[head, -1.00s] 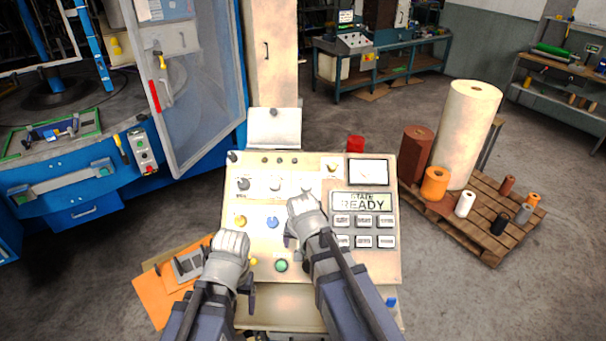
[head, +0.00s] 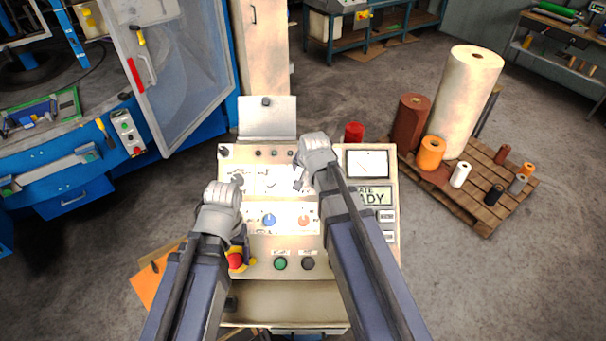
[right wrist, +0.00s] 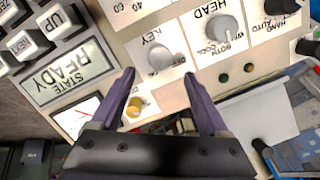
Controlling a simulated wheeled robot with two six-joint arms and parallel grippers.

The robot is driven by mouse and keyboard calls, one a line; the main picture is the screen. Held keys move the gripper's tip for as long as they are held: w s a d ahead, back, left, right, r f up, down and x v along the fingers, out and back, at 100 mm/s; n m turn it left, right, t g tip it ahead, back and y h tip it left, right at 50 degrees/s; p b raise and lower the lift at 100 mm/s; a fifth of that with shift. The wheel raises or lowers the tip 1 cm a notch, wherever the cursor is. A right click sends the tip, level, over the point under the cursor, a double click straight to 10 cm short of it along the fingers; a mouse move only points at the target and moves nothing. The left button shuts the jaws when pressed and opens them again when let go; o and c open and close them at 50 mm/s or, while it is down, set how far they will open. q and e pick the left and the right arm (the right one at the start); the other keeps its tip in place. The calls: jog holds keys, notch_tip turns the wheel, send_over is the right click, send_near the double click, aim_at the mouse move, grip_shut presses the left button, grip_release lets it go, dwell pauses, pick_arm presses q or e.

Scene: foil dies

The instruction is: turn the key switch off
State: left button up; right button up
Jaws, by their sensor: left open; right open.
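The key switch (right wrist: 163,57) is a grey knob on a white plate labelled KEY, on the beige control panel (head: 290,285). In the right wrist view it appears upside down, just beyond and between my fingertips. My right gripper (right wrist: 158,73) is open, with nothing between its fingers. In the head view my right gripper (head: 312,165) is over the upper right part of the panel and hides the key switch. My left gripper (head: 235,225) is open over the panel's left side, above a red stop button (head: 236,260). The key's exact setting is too unclear to read.
The HEAD selector knob (right wrist: 223,52) is beside the key plate. A yellow knob (right wrist: 136,106) lies close to one finger. The display (right wrist: 62,72) reads STATE READY. A red beacon (head: 354,132) stands behind the panel. A pallet of rolls (head: 440,195) is at the right.

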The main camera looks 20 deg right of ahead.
aim_at(304, 179)
jog(key=shift+f, duration=0.1)
jog(key=b+x, duration=0.7)
jog(key=shift+w+f, duration=0.15)
jog(key=shift+f, duration=0.15)
jog(key=shift+r, duration=0.1)
grip_shut()
dwell(0.4)
